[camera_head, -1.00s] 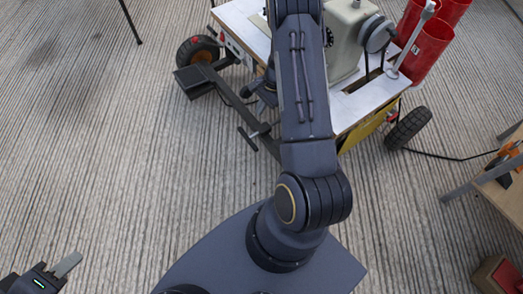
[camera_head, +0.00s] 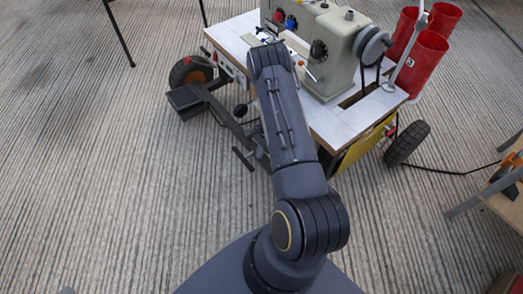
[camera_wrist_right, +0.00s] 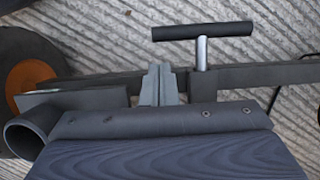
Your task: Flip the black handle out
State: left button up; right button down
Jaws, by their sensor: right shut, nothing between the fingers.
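The black handle (camera_wrist_right: 201,31) is a bar across a short silver post on the dark frame rail (camera_wrist_right: 260,75) in the right wrist view. In the head view it looks like the small dark bar (camera_head: 243,158) low on the sewing machine cart's frame. My right gripper (camera_wrist_right: 160,70) is shut and empty, with its fingertips over the rail, left of the post and apart from the handle. In the head view my right arm hides most of that gripper. Only a grey tip of my left gripper (camera_head: 66,290) shows at the bottom edge; its jaws are cut off.
A sewing machine (camera_head: 335,50) stands on the white-topped cart (camera_head: 345,122). The cart has black wheels (camera_head: 408,143) and a dark plate (camera_head: 188,98) at its left. A wooden bench (camera_head: 505,200) is at the right.

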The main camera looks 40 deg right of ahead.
jog(key=b+x, duration=0.1)
jog(key=x, duration=0.4)
jog(key=shift+f, duration=0.3)
jog(key=shift+a, duration=0.15)
jog(key=w+a, duration=0.3)
jog(key=a, duration=2.3)
jog(key=shift+a, duration=0.2)
jog(key=shift+r, duration=0.1)
jog(key=p+v, duration=0.7)
jog(key=v, duration=0.3)
jog(key=shift+d, duration=0.15)
